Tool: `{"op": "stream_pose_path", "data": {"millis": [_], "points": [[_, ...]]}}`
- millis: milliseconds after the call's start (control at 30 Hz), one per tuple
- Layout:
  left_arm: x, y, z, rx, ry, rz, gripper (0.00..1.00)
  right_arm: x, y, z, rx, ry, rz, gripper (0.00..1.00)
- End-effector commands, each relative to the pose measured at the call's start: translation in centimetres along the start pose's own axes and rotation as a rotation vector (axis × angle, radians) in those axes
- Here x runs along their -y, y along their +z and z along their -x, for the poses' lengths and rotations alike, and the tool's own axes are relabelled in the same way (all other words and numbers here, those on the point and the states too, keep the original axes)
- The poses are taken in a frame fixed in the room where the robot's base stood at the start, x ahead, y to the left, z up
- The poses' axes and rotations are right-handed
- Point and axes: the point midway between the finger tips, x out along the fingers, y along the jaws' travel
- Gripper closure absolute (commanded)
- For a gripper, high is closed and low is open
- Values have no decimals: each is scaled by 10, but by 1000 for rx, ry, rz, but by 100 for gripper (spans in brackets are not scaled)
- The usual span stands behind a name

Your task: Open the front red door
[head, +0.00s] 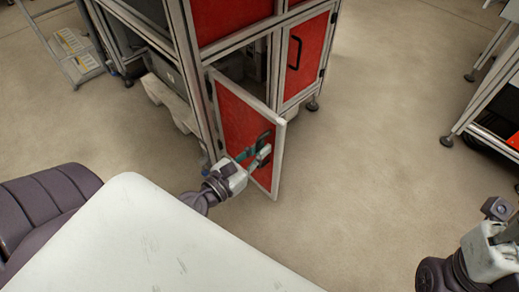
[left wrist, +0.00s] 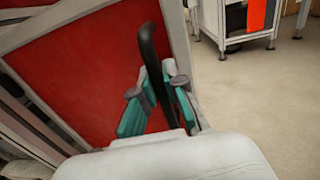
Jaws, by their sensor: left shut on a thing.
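The front red door (head: 238,117) is a red panel in a pale metal frame, low on the machine. It stands swung outward from the cabinet, with a dark opening behind it. My left gripper (head: 262,147) is at the door's black handle (head: 266,136). In the left wrist view the black handle (left wrist: 150,58) rises between the two teal fingers of the left gripper (left wrist: 160,98), which are shut on it. The red door (left wrist: 90,80) fills the left of that view. My right gripper (head: 502,232) is at the lower right, partly cut off; its fingers cannot be made out.
A second red door (head: 305,58) with a black handle is closed on the machine's right side. Open floor (head: 375,130) lies right of the door. Another metal-framed station (head: 490,90) stands at the right edge.

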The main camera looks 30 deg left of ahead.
Motion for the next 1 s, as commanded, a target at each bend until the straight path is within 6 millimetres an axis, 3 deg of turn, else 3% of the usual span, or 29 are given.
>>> {"op": "stream_pose_path", "data": {"millis": [467,500,567,1000], "points": [[0,1,0,1,-2,2,100,0,0,-1,-2,0,0,60],[0,1,0,1,-2,2,86,0,0,-1,-2,0,1,60],[0,1,0,1,-2,2,77,0,0,-1,-2,0,1,60],[-1,-1,8,-4,2,-1,77,-1,0,0,1,1,2,60]]}}
